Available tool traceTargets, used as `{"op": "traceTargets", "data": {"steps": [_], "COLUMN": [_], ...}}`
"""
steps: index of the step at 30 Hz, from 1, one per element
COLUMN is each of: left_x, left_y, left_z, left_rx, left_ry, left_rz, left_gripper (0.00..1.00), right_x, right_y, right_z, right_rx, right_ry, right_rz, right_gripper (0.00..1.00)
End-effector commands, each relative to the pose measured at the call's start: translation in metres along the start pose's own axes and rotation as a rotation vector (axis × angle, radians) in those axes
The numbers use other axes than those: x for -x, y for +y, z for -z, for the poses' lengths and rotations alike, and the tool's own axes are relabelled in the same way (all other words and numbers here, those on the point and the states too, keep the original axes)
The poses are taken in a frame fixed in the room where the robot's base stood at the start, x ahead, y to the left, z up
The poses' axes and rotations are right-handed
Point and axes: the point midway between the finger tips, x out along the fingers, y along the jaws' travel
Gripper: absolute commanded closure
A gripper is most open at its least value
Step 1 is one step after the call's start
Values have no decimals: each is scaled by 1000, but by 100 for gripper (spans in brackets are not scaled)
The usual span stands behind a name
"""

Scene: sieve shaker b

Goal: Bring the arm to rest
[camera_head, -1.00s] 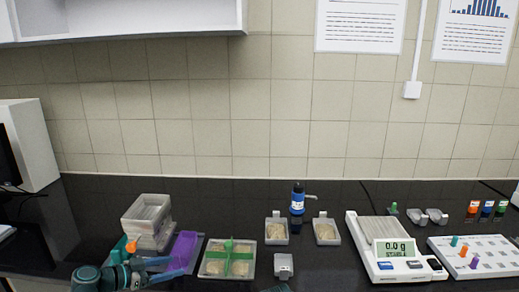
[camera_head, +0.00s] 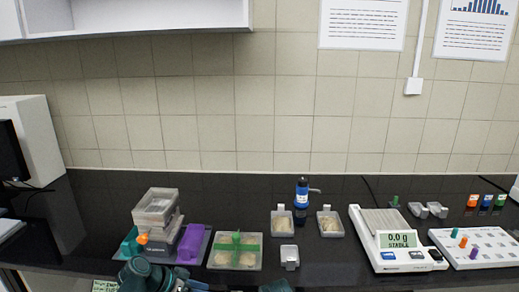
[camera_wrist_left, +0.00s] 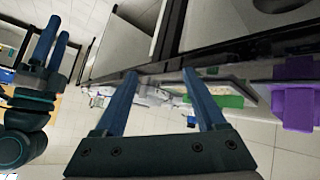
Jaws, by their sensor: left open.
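My left gripper (camera_wrist_left: 155,95) is open in the left wrist view, with its two blue fingers spread and nothing between them. In the head view my left arm shows at the bottom edge, in front of the sieve stack (camera_head: 155,207), apart from it. My right gripper (camera_wrist_left: 55,45) appears at the left of the wrist view, its two blue fingers apart and empty. In the head view only a small teal part of the right arm shows at the bottom edge.
A purple piece (camera_head: 191,240) stands beside the stack; a clear box with a green cross strap (camera_head: 236,250) is to its right. The black bench edge (camera_wrist_left: 200,60) lies close to my left fingers.

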Motion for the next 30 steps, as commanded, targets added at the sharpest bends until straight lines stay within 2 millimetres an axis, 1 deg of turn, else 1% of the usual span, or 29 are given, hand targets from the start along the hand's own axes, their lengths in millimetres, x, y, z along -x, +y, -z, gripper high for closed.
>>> {"op": "traceTargets", "data": {"steps": [1, 5, 6, 9, 13, 18, 21, 25, 30], "left_x": [-13, -42, -50, -63, -68, -65, -63, -61, -61], "left_y": [16, 54, 66, 93, 118, 135, 139, 141, 140], "left_z": [-5, -26, -34, -54, -73, -86, -88, -89, -89], "left_rx": [21, 112, 143, 213, 278, 327, 342, 351, 354], "left_ry": [-63, -269, -343, -513, -674, -773, -791, -800, -799], "left_rz": [-12, -2, 17, 99, 249, 438, 510, 551, 554], "left_gripper": [27, 27, 27, 27, 27, 27, 27, 27, 27], "right_x": [1, 4, 5, 7, 9, 11, 11, 11, 11], "right_y": [0, 0, 0, 1, 1, 1, 1, 1, 1], "right_z": [0, 0, 0, 0, 0, -1, -1, -1, -1], "right_rx": [0, 0, 0, 0, 0, 0, 0, 0, 0], "right_ry": [0, 0, 0, 0, 0, 0, 0, 0, 0], "right_rz": [0, 0, 0, 0, 0, 0, 0, 0, 0], "right_gripper": [50, 50, 50, 50, 50, 50, 50, 50, 50]}}
